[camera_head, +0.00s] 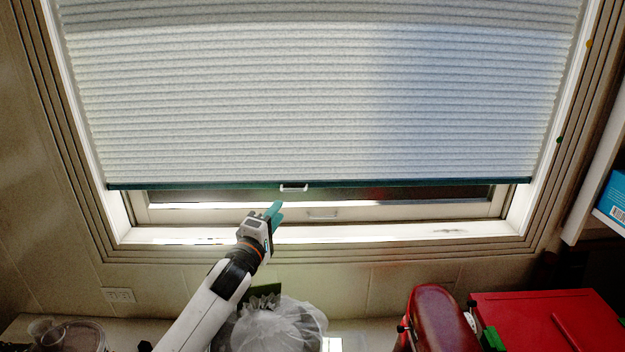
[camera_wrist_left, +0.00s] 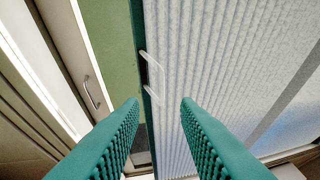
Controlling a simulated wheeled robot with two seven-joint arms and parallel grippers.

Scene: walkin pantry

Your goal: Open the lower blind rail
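The lower blind rail (camera_head: 400,184) is a dark teal bar along the bottom of the pale pleated blind (camera_head: 320,100). It hangs above the window sill, with a gap below it. A small white handle (camera_head: 293,188) sits at its middle. In the left wrist view the rail (camera_wrist_left: 140,60) runs up the picture and the handle (camera_wrist_left: 152,75) shows ahead, between and beyond the fingers. My left gripper (camera_head: 275,210) is just below and left of the handle, apart from it. In the wrist view its teal fingers (camera_wrist_left: 160,108) are open with nothing between them. My right gripper is not in view.
The window sash has its own handle (camera_head: 322,215) below the rail. The white sill (camera_head: 350,233) lies under it. On the counter below are a plastic-wrapped item (camera_head: 275,325), a dark red object (camera_head: 440,315) and a red box (camera_head: 550,320). A shelf edge (camera_head: 595,170) stands at the right.

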